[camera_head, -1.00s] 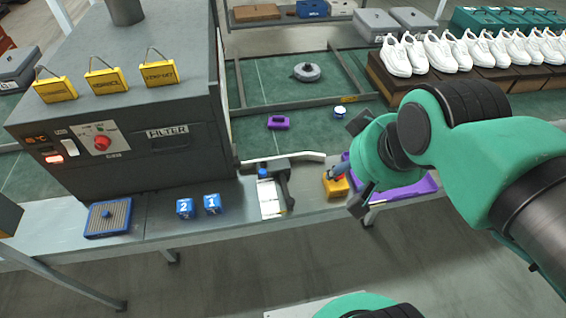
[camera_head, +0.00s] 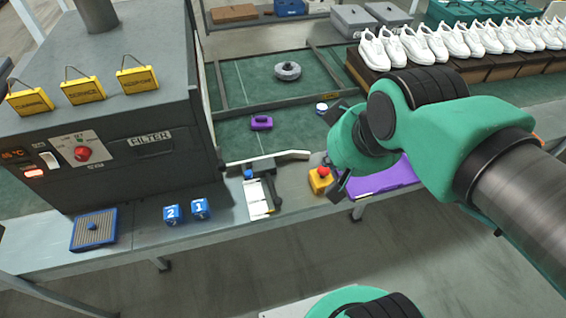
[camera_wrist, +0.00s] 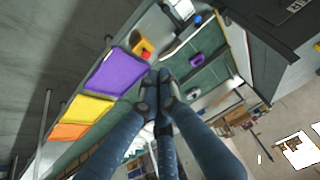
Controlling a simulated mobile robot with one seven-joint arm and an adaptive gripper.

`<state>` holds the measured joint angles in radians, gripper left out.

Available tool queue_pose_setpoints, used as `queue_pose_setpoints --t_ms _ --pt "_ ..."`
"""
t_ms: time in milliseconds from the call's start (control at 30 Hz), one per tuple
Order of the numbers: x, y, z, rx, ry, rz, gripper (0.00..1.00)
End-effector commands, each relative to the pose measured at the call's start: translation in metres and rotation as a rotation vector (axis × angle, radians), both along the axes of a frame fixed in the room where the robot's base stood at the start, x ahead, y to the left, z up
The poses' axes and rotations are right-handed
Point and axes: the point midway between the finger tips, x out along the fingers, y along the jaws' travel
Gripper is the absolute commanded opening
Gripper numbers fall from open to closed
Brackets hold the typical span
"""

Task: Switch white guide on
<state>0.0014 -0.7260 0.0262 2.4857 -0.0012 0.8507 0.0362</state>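The white guide (camera_head: 290,155) is a slim pale bar lying across the line behind the yellow box, its left end by a grey mechanism with a blue knob (camera_head: 248,174). In the wrist view it seems to be the pale strip (camera_wrist: 180,46) above the red button. My gripper (camera_head: 331,163) is right of the guide's right end and apart from it, beside the yellow box. In the wrist view its fingers (camera_wrist: 159,84) come together at the tips with nothing between them. The fingertips are partly hidden in the head view.
A yellow box with a red button (camera_head: 320,180) stands close left of my gripper. A purple tray (camera_head: 378,180) lies below my wrist. Blue number blocks (camera_head: 186,211) and a grey filter machine (camera_head: 125,130) are at left. White shoes (camera_head: 400,48) line the back.

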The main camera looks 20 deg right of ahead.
Motion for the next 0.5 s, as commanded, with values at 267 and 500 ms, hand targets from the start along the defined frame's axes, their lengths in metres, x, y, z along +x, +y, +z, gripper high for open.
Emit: queue_pose_setpoints --t_ms 267,500 --pt "0.06 -0.003 -0.011 0.057 -0.037 -0.109 0.0" --pt "0.127 -0.006 -0.033 0.134 -0.091 -0.238 0.0"
